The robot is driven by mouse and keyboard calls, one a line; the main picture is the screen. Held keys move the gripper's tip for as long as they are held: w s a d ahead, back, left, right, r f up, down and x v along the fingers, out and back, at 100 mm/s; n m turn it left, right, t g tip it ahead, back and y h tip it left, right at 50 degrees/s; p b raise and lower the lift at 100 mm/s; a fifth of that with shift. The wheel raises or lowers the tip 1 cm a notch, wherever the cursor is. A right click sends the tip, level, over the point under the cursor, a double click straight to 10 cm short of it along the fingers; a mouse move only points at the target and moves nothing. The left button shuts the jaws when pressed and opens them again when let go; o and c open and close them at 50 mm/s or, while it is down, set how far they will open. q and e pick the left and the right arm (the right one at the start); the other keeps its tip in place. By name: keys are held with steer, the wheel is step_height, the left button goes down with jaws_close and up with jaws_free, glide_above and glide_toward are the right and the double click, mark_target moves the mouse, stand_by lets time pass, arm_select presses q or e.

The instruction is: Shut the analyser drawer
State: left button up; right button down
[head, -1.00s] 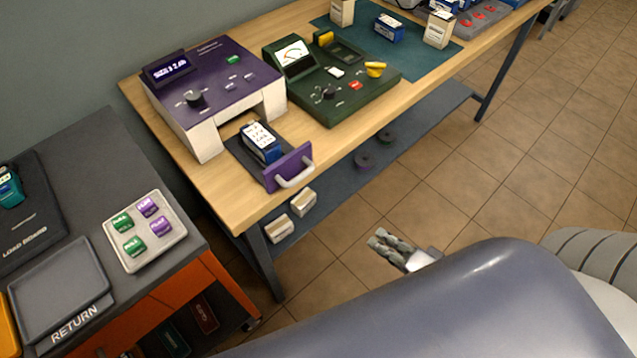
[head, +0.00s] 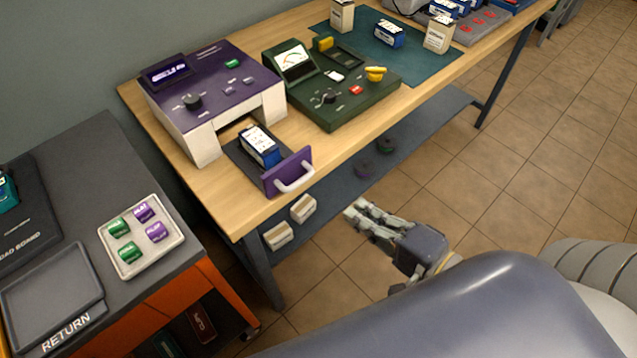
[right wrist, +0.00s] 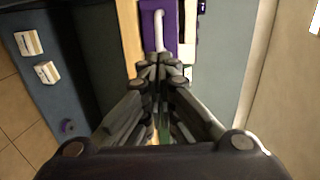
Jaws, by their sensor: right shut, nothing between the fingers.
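The purple and white analyser (head: 215,95) stands on the wooden bench. Its drawer is pulled out at the front, with a purple front panel (head: 287,172) and a white handle (head: 294,179). A blue and white battery (head: 261,146) lies in the drawer's tray. My right gripper (head: 352,212) is shut and empty, in front of the bench edge, right of and below the drawer front. In the right wrist view the fingertips (right wrist: 160,70) point toward the purple drawer front (right wrist: 172,28) and its handle (right wrist: 158,30); I cannot tell any contact there. My left gripper is out of view.
A green tester (head: 330,85) stands right of the analyser. White boxes (head: 303,208) sit on the shelf below the drawer. A cart at left carries a tray of green and purple cells (head: 172,252) and a return tray (head: 50,285). Floor in front of the bench is clear.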

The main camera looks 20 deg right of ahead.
steer(key=p+x, duration=0.4)
steer(key=x, duration=0.6)
steer(key=shift+w, duration=0.1)
steer(key=shift+w+a+f+p, duration=0.25)
steer(key=shift+w+f+p, duration=0.05)
steer(key=shift+w, duration=0.35)
steer(key=shift+w, duration=0.1)
steer(key=shift+w+a+r, duration=0.1)
steer(key=shift+w, duration=0.1)
steer(key=p, duration=0.3)
glide_toward(267, 137)
step_height(267, 137, down, 2)
steer(key=shift+s+f, duration=0.1)
steer(key=shift+s, duration=0.1)
steer(key=x, duration=0.3)
steer(key=r+x, duration=0.1)
steer(key=x, duration=0.6)
steer(key=shift+w+a+r+p, duration=0.1)
steer(key=shift+w+r+p, duration=0.15)
steer(key=shift+w+p, duration=0.15)
steer(key=shift+r, duration=0.3)
